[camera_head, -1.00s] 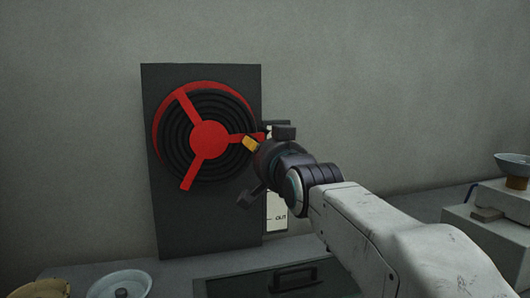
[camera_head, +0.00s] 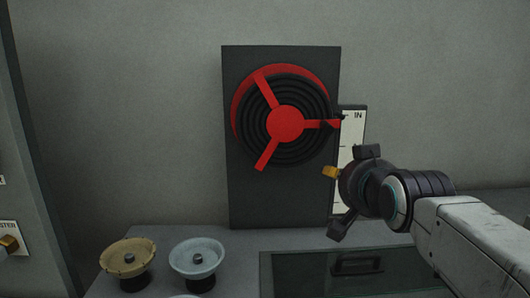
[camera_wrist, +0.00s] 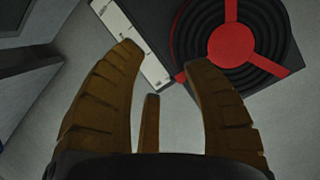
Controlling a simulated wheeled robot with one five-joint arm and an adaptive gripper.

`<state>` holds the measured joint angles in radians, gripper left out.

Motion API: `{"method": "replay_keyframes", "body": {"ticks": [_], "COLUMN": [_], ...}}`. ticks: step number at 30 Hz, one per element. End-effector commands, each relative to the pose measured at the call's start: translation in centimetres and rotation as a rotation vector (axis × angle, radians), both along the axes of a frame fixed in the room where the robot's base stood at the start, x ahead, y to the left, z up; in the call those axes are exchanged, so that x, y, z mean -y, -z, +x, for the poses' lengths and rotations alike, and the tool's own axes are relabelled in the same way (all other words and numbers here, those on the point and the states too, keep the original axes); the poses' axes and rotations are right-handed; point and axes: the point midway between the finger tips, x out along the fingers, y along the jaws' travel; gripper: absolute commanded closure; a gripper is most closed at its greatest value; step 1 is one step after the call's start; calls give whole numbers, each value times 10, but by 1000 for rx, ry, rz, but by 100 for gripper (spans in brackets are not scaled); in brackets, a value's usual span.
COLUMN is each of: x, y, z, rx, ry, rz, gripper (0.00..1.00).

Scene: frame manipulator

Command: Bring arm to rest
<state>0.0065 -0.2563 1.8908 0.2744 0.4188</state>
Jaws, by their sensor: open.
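My gripper (camera_head: 335,190) is at the right of the head view, in front of and below the right edge of a black panel. In the wrist view its brown fingers (camera_wrist: 158,60) are spread apart with nothing between them. The arm comes in from the lower right. The dark panel (camera_head: 240,195) stands against the wall and carries a round red and black spoked wheel (camera_head: 285,124). The wheel also shows in the wrist view (camera_wrist: 231,43), beyond the right finger. My gripper is apart from the wheel.
A white label strip (camera_head: 351,135) marked "IN" stands right of the panel, partly behind my gripper. A yellowish bowl (camera_head: 128,256) and a pale blue bowl (camera_head: 197,256) are at lower left. A dark recessed cover with a handle (camera_head: 357,264) lies below. Wall space above is clear.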

Motion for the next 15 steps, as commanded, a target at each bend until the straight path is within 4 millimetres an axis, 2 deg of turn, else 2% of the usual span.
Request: {"method": "replay_keyframes", "body": {"ticks": [1,5,9,15], "x": [0,-1,-2,-2], "y": [-4,29,57,84], "z": [-18,-68,-126,-200], "rx": [-82,-301,-513,-748], "ry": [-15,-65,-135,-235], "rz": [-34,-118,-193,-263], "gripper": [55,55,55,55]}}
